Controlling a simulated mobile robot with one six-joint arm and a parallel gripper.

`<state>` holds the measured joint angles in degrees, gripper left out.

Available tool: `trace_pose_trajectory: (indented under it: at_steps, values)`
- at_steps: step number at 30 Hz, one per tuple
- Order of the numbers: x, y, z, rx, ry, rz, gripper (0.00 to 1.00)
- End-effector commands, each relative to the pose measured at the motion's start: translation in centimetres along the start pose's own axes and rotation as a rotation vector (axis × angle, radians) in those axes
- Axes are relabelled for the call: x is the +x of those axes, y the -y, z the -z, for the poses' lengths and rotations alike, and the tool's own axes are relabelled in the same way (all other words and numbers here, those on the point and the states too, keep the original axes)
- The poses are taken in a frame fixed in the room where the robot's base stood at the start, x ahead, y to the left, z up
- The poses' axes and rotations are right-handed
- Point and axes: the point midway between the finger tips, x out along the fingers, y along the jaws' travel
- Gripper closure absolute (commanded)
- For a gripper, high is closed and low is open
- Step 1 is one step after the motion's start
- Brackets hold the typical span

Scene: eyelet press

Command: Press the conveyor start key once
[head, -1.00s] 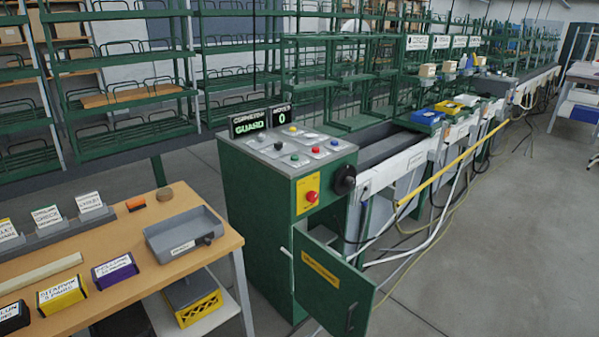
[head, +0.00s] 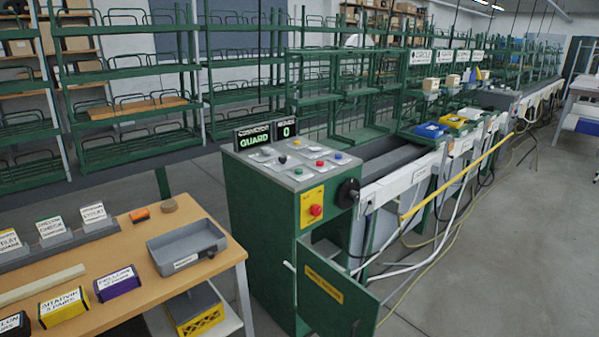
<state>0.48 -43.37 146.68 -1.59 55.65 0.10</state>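The green control cabinet (head: 262,225) stands in the middle of the head view with a grey sloped key panel (head: 290,177) on top. The panel carries several coloured keys, among them a green key (head: 299,171), a red key (head: 319,164), a blue key (head: 338,156) and a black knob (head: 282,159). Their labels are too small to read, so I cannot tell which is the conveyor start key. A display (head: 254,136) reads "CONVEYOR GUARD" and a second display (head: 286,128) reads "0". My gripper is not in view.
The cabinet's lower green door (head: 335,288) hangs open towards the front. A red stop button (head: 316,210) on a yellow plate and a black handwheel (head: 348,193) are on the cabinet. A wooden table (head: 140,262) with a grey tray (head: 187,248) stands left.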

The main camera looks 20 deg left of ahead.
Motion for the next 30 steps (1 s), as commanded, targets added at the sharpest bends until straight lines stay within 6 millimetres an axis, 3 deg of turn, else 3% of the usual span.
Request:
trace_pose_trajectory:
  at_steps: [4,10,30]
  values:
    - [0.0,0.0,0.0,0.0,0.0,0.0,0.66]
    - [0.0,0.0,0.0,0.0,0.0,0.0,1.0]
    - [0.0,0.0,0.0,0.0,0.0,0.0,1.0]
